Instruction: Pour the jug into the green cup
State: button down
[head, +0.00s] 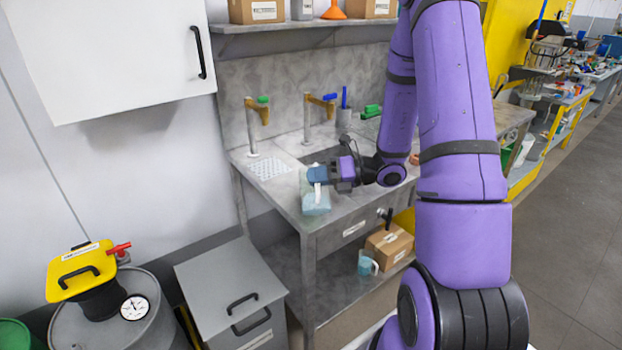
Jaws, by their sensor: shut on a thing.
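My gripper (321,175), with blue fingertips, is shut on a pale blue, see-through jug (316,203) at the front left corner of the grey sink bench. The jug's white handle is at the fingertips. I cannot tell whether the jug touches the bench top or hangs just above it, nor how full it is. No green cup can be made out. A small light blue cup or jug (365,265) with a pale handle stands on the shelf under the bench.
A cardboard box (389,244) is on the lower shelf. A grey bin (228,280) and a drum (160,320) stand at left. A white cabinet (125,60) hangs above.

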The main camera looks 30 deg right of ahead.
jog(key=shift+w+d+r+m, duration=0.2)
jog(key=shift+w+r+m, duration=0.1)
jog(key=shift+r+m, duration=0.2)
jog(key=shift+w+d+r+m, duration=0.15)
jog(key=shift+w+r+m, duration=0.15)
jog(key=shift+r+m, duration=0.15)
dwell(1.0)
jog(key=shift+w+d+r+m+g+p, duration=0.35)
jog(key=shift+w+r+m+g+p, duration=0.1)
jog(key=shift+w+r+m, duration=0.3)
dwell(1.9)
jog(key=shift+w+d+r+m+p, duration=0.25)
jog(key=shift+w+d+r+m, duration=0.1)
jog(key=shift+w, duration=0.25)
jog(key=shift+w+d+r+m+p, duration=0.2)
jog(key=shift+w+d+r+m, duration=0.1)
jog(key=shift+w, duration=0.3)
dwell(2.2)
